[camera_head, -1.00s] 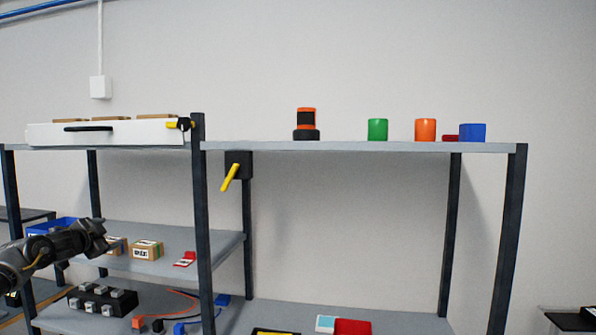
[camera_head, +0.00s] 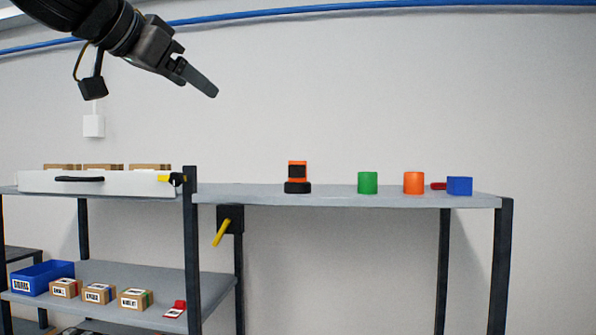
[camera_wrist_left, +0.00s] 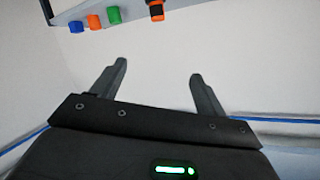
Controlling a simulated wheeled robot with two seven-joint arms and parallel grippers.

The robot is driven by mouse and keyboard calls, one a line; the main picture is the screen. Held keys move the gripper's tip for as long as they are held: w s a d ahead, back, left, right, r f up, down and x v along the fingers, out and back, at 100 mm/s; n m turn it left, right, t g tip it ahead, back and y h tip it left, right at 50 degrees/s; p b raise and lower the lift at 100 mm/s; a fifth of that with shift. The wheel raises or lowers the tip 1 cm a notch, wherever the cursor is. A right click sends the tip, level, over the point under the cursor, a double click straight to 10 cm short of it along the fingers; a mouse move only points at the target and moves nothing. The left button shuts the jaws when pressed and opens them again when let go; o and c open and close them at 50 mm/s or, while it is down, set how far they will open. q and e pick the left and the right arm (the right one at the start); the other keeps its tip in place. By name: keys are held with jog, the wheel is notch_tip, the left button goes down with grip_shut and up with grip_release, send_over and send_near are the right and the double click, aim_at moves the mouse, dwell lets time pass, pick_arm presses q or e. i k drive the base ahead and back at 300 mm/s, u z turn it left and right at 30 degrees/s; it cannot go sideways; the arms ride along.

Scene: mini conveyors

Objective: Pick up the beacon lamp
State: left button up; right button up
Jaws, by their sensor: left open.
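The beacon lamp (camera_head: 297,171) is an orange and black piece on a wider black base. It stands upright on the top shelf, left of the coloured cylinders. It also shows at the top of the left wrist view (camera_wrist_left: 155,8), turned over by the camera's angle. My left gripper (camera_head: 205,85) is raised above shelf height, up and to the left of the lamp, and is apart from everything. In the left wrist view its two fingers (camera_wrist_left: 158,78) are spread with nothing between them. My right gripper is in neither view.
On the top shelf (camera_head: 330,199), a green cylinder (camera_head: 368,183), an orange cylinder (camera_head: 413,183), a red piece (camera_head: 438,186) and a blue block (camera_head: 460,186) stand right of the lamp. A white drawer unit (camera_head: 120,182) is at left. A yellow-handled lever (camera_head: 222,232) hangs below.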

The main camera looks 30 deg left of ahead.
aim_at(297, 169)
jog(key=u, duration=0.05)
jog(key=i, duration=1)
jog(key=z, duration=0.05)
